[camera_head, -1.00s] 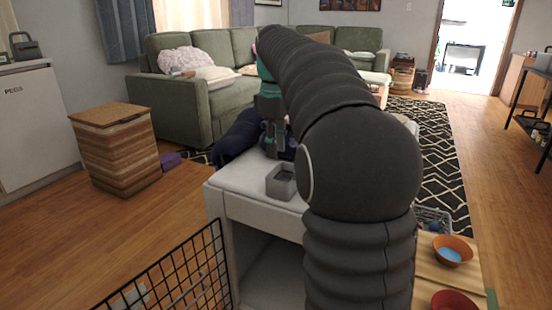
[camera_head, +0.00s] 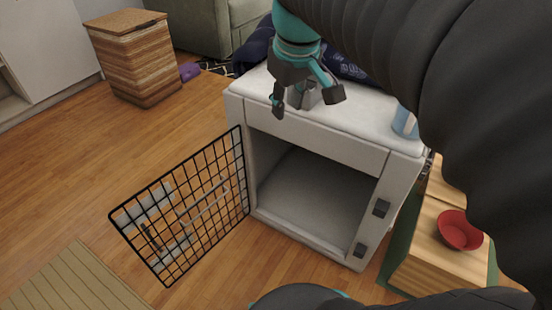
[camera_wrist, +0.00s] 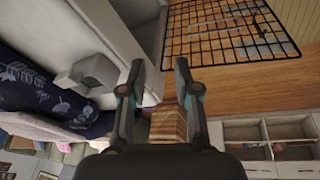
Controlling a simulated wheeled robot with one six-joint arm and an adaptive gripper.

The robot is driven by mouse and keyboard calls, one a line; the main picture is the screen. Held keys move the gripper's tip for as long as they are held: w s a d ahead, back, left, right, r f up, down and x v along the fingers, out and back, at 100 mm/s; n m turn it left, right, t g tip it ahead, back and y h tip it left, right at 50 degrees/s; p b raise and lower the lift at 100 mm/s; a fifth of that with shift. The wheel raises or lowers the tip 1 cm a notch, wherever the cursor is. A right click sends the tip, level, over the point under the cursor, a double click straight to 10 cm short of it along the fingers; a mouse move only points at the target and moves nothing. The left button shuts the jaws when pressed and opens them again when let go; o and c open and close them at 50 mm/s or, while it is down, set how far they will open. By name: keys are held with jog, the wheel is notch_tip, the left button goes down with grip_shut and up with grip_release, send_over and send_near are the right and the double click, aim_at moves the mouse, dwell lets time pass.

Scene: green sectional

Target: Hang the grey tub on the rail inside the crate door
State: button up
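The grey tub (camera_head: 308,97) sits on top of the white crate (camera_head: 335,146), near its front edge, partly hidden behind my gripper. My gripper (camera_head: 306,100) is open and empty, its two fingers spread in front of the tub in the head view. In the wrist view the tub (camera_wrist: 92,72) lies left of my open fingers (camera_wrist: 158,88), not between them. The black wire crate door (camera_head: 185,208) stands swung open to the left. A thin light rail (camera_head: 203,201) runs across it. The door also shows in the wrist view (camera_wrist: 228,32).
A light blue object (camera_head: 404,122) stands on the crate's right end. Dark blue patterned cloth (camera_head: 345,62) lies behind the crate. A red bowl (camera_head: 460,231) rests on a wooden surface at right. Floor left of the door is clear, with a striped mat (camera_head: 75,280).

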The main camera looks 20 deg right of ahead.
jog(key=s+a+f+m+t, duration=0.2)
jog(key=s+a+f+m, duration=0.1)
jog(key=s+f, duration=0.7)
jog(key=shift+s+a+f, duration=0.25)
jog(key=shift+s+a, duration=0.1)
jog(key=shift+s, duration=0.15)
jog(key=shift+r+p, duration=0.35)
jog(key=shift+o, duration=0.2)
jog(key=shift+r, duration=0.1)
jog(key=shift+w, duration=0.1)
